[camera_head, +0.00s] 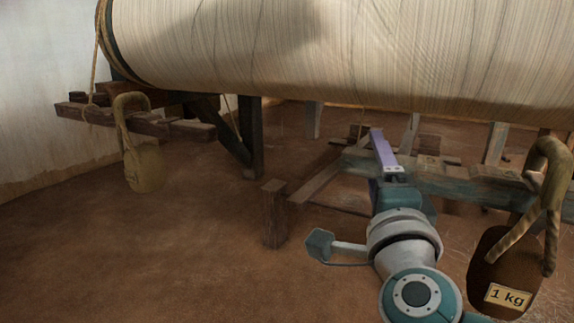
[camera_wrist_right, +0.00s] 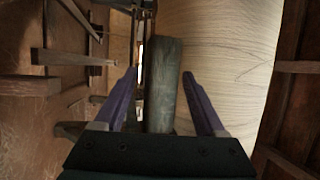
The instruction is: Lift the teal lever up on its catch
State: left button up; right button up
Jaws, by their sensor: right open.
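The teal lever (camera_head: 465,188) is a worn, blue-green wooden bar under the big roll, running from mid-right toward the right edge in the head view. In the right wrist view the lever (camera_wrist_right: 162,90) stands as a grey-green bar between my two purple fingers. My right gripper (camera_head: 377,136) is open, with its purple fingers at the lever's left part; it also shows in the right wrist view (camera_wrist_right: 159,76). A gap shows on each side of the bar, so I see no grip. The catch cannot be made out clearly. My left gripper is out of view.
The large thread-wound roll (camera_head: 340,50) spans the top. A dark weight marked 1 kg (camera_head: 490,275) hangs on a rope loop at right. Another weight (camera_head: 143,168) hangs at left. A short wooden post (camera_head: 274,215) stands left of my arm. The brown floor at front left is clear.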

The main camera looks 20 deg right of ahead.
jog(key=shift+w, duration=0.1)
grip_shut()
dwell(0.6)
dwell(0.8)
